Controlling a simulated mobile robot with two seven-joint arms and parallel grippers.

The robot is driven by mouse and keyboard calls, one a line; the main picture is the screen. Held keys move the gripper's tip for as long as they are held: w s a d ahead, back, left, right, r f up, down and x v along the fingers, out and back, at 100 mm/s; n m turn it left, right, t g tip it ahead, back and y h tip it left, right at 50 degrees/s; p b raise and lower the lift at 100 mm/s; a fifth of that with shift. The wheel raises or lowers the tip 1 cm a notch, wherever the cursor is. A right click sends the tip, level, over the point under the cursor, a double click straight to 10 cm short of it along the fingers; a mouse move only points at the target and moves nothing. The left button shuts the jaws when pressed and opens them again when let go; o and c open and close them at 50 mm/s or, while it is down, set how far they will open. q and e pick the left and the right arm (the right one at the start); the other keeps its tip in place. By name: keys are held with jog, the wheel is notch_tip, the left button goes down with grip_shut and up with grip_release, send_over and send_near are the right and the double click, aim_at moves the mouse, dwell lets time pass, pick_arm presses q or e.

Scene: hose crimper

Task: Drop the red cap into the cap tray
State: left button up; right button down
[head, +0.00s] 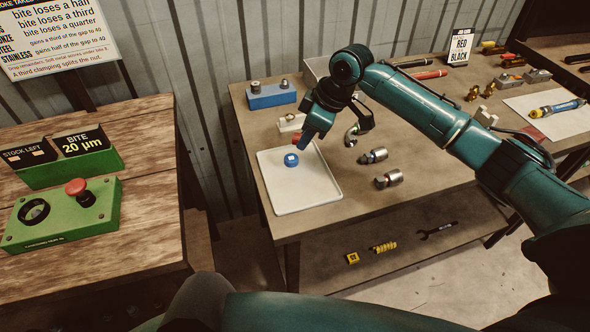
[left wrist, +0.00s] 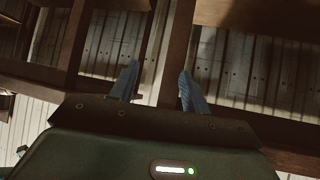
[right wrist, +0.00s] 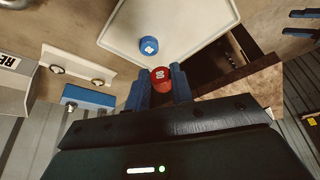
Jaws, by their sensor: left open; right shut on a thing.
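The red cap (right wrist: 160,79) is between the blue fingers of my right gripper (right wrist: 159,88), which is shut on it. In the head view the red cap (head: 301,141) shows at the fingertips of my right gripper (head: 308,138), over the far edge of the white cap tray (head: 310,194). The tray also shows in the right wrist view (right wrist: 195,22). A blue cap (head: 291,160) lies in the tray near its far side. My left gripper (left wrist: 158,85) is open and empty in the left wrist view, with wooden beams and metal cladding behind it.
A blue block with fittings (head: 271,95) and a white holder (head: 291,123) stand beyond the tray. Metal fittings (head: 374,156) lie to its right. A green button box (head: 63,213) is on the left bench. The tray's near part is clear.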

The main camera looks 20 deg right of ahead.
notch_tip(320, 180, down, 3)
jog(key=shift+w+r+b, duration=0.1)
jog(key=shift+b, duration=0.85)
jog(key=shift+f+b, duration=0.25)
jog(key=shift+b, duration=0.1)
jog(key=shift+f, duration=0.1)
pick_arm(q)
jog(key=shift+w+d+f+t+h, duration=0.15)
jog(key=shift+w+d+t, duration=0.05)
jog(key=shift+d, duration=0.2)
jog(key=shift+w+d+f+t+h, duration=0.1)
jog(key=shift+w+d+t+h, duration=0.1)
jog(key=shift+d, duration=0.2)
jog(key=shift+w+a, duration=0.1)
pick_arm(e)
jog(key=c, duration=1.1)
grip_release()
jog(key=shift+c, duration=0.2)
pick_arm(q)
jog(key=shift+w+r+b, duration=0.15)
jog(key=shift+b, duration=0.3)
pick_arm(e)
jog(key=v, duration=1.3)
